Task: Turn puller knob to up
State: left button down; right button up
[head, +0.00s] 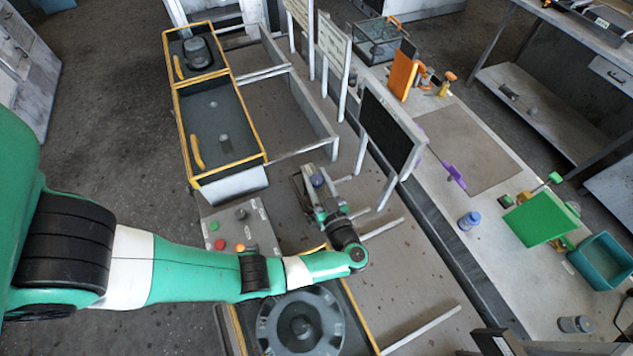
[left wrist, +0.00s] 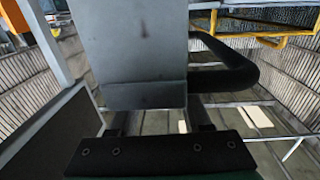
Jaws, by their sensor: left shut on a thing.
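The fingertips' contact is partly hidden. A grey control panel (head: 262,227) lies left of this gripper, apart from it. It carries a dark knob (head: 241,214), a red button (head: 219,244) and an orange one (head: 240,247). Which is the puller knob, and which way it points, I cannot tell.
Two yellow-edged dark trays (head: 222,130) stand beyond the panel. A round grey blower housing (head: 300,322) lies in front, below my left arm. A dark upright board (head: 388,135) stands to the right. A bench (head: 440,220) at right holds a green board (head: 541,218) and a teal bin (head: 603,262).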

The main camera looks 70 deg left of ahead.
pick_arm(q)
jog(key=n+g, duration=0.1)
jog(key=g+b, duration=0.1)
jog(key=shift+w+f+n+g+b, duration=0.1)
jog(key=shift+f+n+g+b, duration=0.2)
jog(key=shift+n+g, duration=0.1)
jog(key=shift+r+n+g+h+b, duration=0.15)
jog(key=shift+n+g+h+b, duration=0.25)
jog(key=shift+n+g, duration=0.4)
jog(key=shift+r+n+g+h+b, duration=0.1)
jog(key=shift+n+g+h+b, duration=0.3)
jog(key=shift+g, duration=0.7)
pick_arm(e)
jog(key=shift+f, duration=2.05)
pick_arm(q)
jog(key=shift+c, duration=1.8)
grip_release()
